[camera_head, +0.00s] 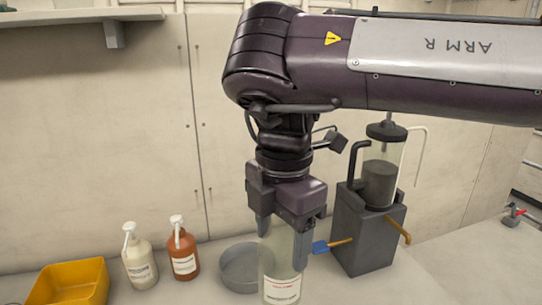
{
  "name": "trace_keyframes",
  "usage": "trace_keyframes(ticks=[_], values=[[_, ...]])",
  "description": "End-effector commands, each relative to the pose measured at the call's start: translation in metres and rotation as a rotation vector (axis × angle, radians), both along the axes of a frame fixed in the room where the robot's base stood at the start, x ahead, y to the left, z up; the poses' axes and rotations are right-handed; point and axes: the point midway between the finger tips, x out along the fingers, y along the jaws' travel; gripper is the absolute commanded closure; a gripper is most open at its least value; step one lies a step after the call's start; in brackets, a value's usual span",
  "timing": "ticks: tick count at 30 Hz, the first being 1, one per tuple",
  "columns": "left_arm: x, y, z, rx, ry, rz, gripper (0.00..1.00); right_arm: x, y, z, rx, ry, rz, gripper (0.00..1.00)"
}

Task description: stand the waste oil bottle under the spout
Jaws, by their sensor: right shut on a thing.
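My right gripper (288,235) points straight down and is shut on a pale, translucent bottle with a white label (282,290). The bottle is upright, and its top is hidden between the fingers. I cannot tell whether its base touches the counter. The label's small print is unreadable. Right of the bottle is a brass spout (340,242) with a blue end piece (320,248), coming from a dark grey box with a clear tank (380,180) on top. The blue piece is close to the right finger. My left gripper is not in view.
A round grey pan (238,268) stands just left of the bottle. Two pump bottles, cream (139,262) and orange-brown (183,255), stand further left beside a yellow bin (72,283). A second brass pipe (393,230) leaves the box's right side.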

Motion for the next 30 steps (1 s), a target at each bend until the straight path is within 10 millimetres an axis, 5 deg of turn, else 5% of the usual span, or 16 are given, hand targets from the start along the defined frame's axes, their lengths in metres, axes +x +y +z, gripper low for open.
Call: trace_keyframes(ticks=[18,24,30], values=[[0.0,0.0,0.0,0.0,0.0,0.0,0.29,0.084,-0.129,-0.066,0.022,0.023,-1.668,0.71],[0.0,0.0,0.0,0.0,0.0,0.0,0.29,0.095,-0.163,-0.087,0.008,0.018,-2.055,0.71],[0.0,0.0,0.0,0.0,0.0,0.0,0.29,0.098,-0.176,-0.095,0.001,0.014,-2.217,0.71]])
